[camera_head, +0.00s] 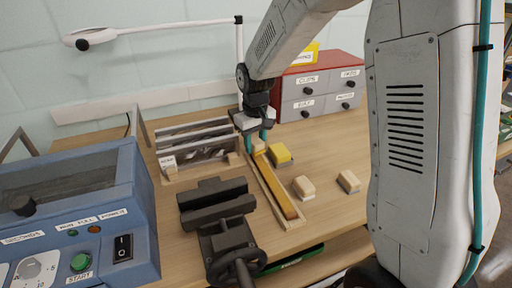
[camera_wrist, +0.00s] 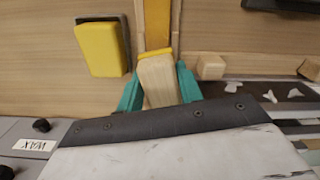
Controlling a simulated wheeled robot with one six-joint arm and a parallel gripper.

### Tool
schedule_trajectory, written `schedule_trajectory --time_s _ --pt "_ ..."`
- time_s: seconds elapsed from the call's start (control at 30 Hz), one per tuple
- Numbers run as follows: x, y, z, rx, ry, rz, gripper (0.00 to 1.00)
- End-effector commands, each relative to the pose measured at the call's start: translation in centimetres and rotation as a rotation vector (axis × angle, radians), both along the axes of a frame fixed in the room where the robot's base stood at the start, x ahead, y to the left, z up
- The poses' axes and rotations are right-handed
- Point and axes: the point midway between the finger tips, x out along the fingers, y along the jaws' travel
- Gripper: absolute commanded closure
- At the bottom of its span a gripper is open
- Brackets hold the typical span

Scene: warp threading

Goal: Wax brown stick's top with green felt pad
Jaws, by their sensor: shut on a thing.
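My gripper (camera_head: 256,140) has teal fingers and is shut on a pale wooden block, the pad (camera_wrist: 158,82), at the far end of the brown stick. In the wrist view my gripper (camera_wrist: 157,75) grips the pad from both sides. A yellow layer shows along the pad's edge by the stick; I see no green on it. The brown stick (camera_head: 278,188) lies lengthwise in a pale wooden holder (camera_head: 293,222). It also shows in the wrist view (camera_wrist: 157,22), running up from the pad. The pad appears to touch the stick's end; exact contact is hidden.
A yellow block (camera_head: 281,153) on a dark base lies right of the stick. Two wooden blocks (camera_head: 303,187) (camera_head: 349,181) lie further right. A dark vise (camera_head: 219,215), a slotted rack (camera_head: 200,150) and a blue machine (camera_head: 75,215) stand left. Red-and-grey drawers (camera_head: 318,90) stand behind.

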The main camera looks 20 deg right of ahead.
Motion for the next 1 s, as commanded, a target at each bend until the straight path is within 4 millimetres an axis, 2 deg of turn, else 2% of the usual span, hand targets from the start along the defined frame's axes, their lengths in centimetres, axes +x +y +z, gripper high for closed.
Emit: schedule_trajectory --time_s 0.6,1.0 --pt "0.0 -0.1 5.5 0.000 -0.001 -0.002 0.85" --pt "0.0 -0.1 6.1 0.000 0.001 -0.002 0.85"
